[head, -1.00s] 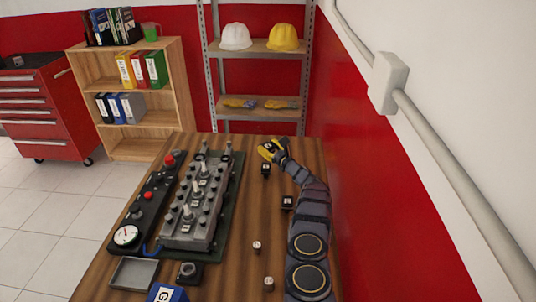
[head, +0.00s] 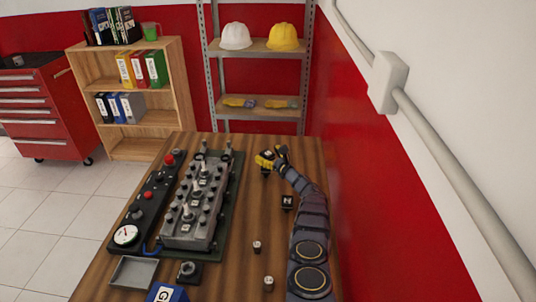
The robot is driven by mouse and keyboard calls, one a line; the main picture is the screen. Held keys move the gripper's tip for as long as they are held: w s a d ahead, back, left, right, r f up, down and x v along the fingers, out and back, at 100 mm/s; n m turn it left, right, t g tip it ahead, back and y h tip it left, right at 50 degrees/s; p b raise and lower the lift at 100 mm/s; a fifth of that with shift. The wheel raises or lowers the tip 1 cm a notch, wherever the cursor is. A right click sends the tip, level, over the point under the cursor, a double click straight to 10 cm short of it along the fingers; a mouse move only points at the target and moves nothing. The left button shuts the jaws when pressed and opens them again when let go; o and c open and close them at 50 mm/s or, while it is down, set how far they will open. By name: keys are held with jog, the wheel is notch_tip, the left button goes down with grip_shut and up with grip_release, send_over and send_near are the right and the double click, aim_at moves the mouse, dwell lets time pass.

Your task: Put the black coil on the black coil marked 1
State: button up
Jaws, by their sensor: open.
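My gripper (head: 269,158), with yellow fingertips, is open at the far right part of the table. A small black coil block (head: 265,171) is just below and in front of the fingers, partly covered by them; I cannot tell whether they touch it. A second black block with a white mark (head: 287,202) sits nearer, left of my arm. The grey engine trainer (head: 192,218) stands on a green base left of centre, with several black posts and metal studs on top. I cannot read a mark 1 on any coil.
Two small white-topped cylinders (head: 257,246) (head: 268,283) stand on the wooden table. A black control panel with a gauge (head: 126,235) lies left of the engine. A grey tray (head: 133,272), a black block with a round top (head: 189,272) and a blue box (head: 166,293) are at the front.

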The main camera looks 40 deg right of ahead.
aim_at(271, 156)
jog(key=shift+r, duration=0.15)
jog(key=shift+s, duration=0.15)
jog(key=s, duration=0.6)
jog(key=shift+a, duration=0.25)
jog(key=shift+s+a, duration=0.1)
jog(key=shift+s, duration=0.5)
